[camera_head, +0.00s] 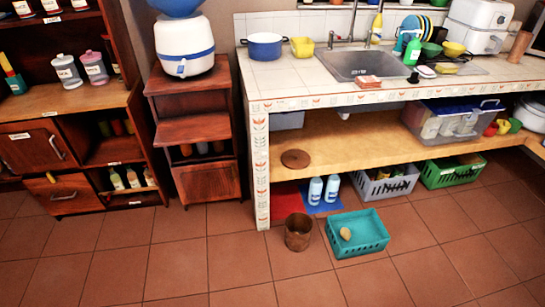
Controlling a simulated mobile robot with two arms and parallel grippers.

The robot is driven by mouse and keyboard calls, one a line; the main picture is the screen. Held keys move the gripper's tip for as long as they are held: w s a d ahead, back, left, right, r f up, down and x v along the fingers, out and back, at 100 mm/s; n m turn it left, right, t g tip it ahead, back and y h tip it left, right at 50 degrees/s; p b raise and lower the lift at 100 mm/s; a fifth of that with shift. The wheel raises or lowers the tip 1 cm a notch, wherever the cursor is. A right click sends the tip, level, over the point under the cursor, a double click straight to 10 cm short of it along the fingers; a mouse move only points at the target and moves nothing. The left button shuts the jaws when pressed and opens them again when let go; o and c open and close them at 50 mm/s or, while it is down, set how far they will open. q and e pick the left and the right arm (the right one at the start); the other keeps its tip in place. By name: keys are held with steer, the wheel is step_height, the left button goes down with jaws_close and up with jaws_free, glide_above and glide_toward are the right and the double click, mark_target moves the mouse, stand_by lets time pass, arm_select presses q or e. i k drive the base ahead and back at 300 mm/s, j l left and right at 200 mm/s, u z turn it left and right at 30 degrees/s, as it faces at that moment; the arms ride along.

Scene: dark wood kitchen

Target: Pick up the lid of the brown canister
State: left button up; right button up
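A round, flat brown disc that looks like the lid (295,158) lies on the light wooden shelf under the tiled counter, near the shelf's left end. It has a small mark or knob at its middle, too small to tell. A brown canister (298,236) stands upright on the floor below and in front of the shelf, with its top apparently open. Neither of my grippers is in view.
A teal basket (357,236) with a tan round item in it sits right of the canister. Two white-blue bottles (315,191) stand under the shelf (365,140). A tiled counter leg (260,170) is left of the lid. The floor in front is clear.

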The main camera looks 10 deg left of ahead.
mark_target(295, 159)
steer(key=i+u, duration=0.8)
